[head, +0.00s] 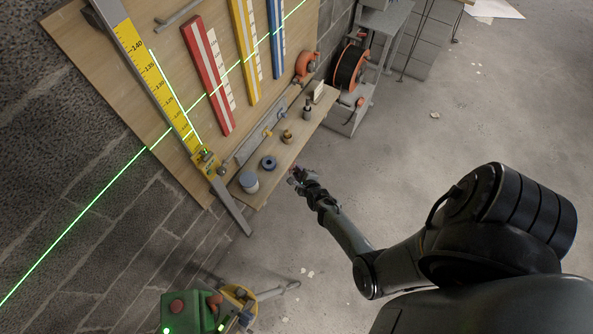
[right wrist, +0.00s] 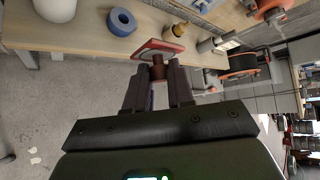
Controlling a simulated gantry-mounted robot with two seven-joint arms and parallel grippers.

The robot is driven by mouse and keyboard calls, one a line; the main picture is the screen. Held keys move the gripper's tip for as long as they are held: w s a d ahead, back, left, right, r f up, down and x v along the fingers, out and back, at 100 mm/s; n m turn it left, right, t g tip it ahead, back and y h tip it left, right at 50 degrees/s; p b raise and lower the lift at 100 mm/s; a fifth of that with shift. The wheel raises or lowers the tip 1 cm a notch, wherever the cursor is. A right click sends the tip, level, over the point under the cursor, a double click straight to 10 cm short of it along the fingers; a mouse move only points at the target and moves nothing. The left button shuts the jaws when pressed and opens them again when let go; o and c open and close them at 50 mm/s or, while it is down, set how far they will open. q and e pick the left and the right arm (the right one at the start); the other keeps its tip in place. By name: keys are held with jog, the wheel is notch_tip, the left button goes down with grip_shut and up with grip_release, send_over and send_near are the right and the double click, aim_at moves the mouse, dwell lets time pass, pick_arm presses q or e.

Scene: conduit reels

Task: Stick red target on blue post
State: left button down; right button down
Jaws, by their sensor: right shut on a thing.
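My right gripper (head: 297,178) is in front of the shelf's edge in the head view. In the right wrist view, its jaws (right wrist: 158,76) are shut on the stem of the red target (right wrist: 162,47), a flat red-rimmed plate that faces away from the wrist, tilted. In the head view the target is too small to make out clearly. The blue post (head: 276,38) is the rightmost coloured strip on the wooden board, with a white scale beside it. The target is apart from the post. My left gripper is not in view.
Red (head: 208,75) and yellow (head: 245,50) posts stand left of the blue one. A green laser line crosses the board. The wooden shelf (head: 262,190) holds a white cup (head: 249,182), a blue ring (head: 268,162) and small fittings. Reels (head: 350,68) stand at right; open floor lies below.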

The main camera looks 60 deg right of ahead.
jog(key=shift+s+p, duration=0.75)
jog(key=shift+s, duration=1.2)
jog(key=shift+s, duration=0.1)
